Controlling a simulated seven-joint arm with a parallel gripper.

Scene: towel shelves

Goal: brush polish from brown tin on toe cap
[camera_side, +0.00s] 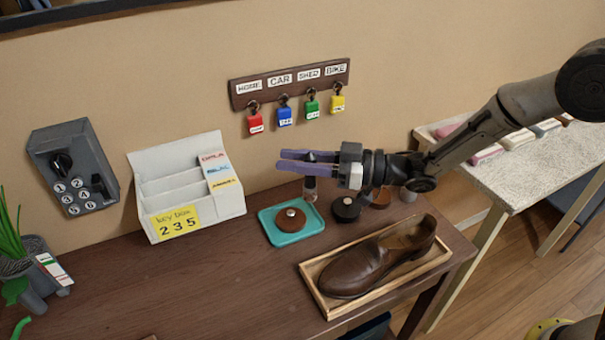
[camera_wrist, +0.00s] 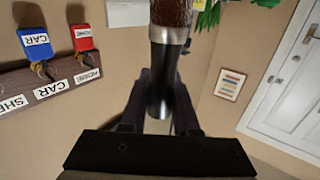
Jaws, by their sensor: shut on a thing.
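My gripper (camera_side: 281,159) is shut on a brush and holds it above the back of the desk. In the wrist view the brush (camera_wrist: 162,75) has a dark handle between the fingers, a metal ferrule and brown bristles. In the side view the brush (camera_side: 310,184) shows only as a small piece below the fingers. A round brown tin (camera_side: 284,230) with a pale knob sits on a teal tray, below and left of my gripper. The brown shoe (camera_side: 370,265) lies in a shallow wooden tray (camera_side: 440,262), its toe cap (camera_side: 344,279) toward the front left.
The teal tray (camera_side: 268,238) stands beside a dark round tin (camera_side: 346,209); a brown one (camera_side: 380,199) is partly hidden behind my gripper. Key tags (camera_side: 284,116) hang on the wall rack. A white letter holder (camera_side: 186,185) stands left. The desk's front left (camera_side: 190,290) is clear.

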